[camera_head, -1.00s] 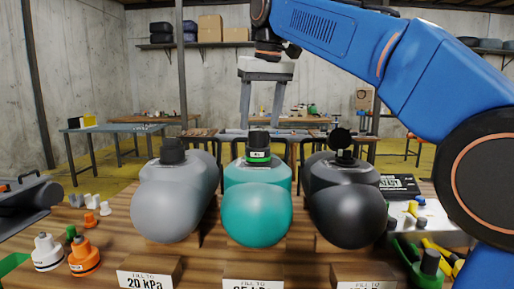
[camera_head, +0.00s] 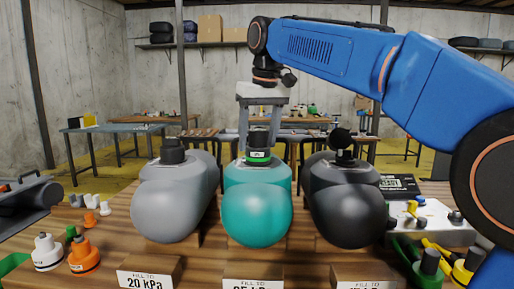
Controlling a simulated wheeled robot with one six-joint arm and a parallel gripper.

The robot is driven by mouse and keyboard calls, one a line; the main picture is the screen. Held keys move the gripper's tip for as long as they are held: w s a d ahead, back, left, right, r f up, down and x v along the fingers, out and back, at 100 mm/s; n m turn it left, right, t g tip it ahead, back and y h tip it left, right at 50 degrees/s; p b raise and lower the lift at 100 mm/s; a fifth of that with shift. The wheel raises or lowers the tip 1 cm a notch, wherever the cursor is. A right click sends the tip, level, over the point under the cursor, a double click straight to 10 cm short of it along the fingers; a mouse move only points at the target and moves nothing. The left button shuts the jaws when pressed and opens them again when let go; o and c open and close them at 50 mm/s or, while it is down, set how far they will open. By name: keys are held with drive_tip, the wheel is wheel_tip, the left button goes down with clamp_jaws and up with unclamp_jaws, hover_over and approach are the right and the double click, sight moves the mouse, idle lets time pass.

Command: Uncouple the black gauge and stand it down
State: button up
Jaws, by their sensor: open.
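A black cylindrical piece with a green band and a small light label (camera_head: 258,139), which looks like the black gauge, stands upright on the valve of the teal inflatable tube (camera_head: 257,212). My gripper (camera_head: 261,146) points straight down above the teal tube. Its grey fingers are apart, one on each side of the black piece, with nothing held. I cannot tell whether they touch it. A round black disc on a stem (camera_head: 340,139) stands on the black tube (camera_head: 348,212). I cannot tell whether it is a gauge too.
A grey tube (camera_head: 168,212) with a black cap is at left. White (camera_head: 47,252) and orange (camera_head: 84,257) fittings stand front left. At right are a pale panel (camera_head: 435,222), a dark display (camera_head: 398,185) and green and yellow coupling pieces. Label blocks line the front.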

drive_tip(key=c, duration=0.9)
drive_tip(key=shift+n+g+y, duration=0.3)
drive_tip(key=shift+n, duration=1.8)
drive_tip(key=shift+c, duration=0.2)
drive_tip(key=shift+n, duration=1)
drive_tip(key=shift+n+g+y, duration=0.3)
drive_tip(key=shift+n+g, duration=0.1)
drive_tip(key=shift+n, duration=0.6)
drive_tip(key=n+g, duration=0.1)
drive_tip(key=n, duration=0.3)
drive_tip(key=shift+d, duration=0.1)
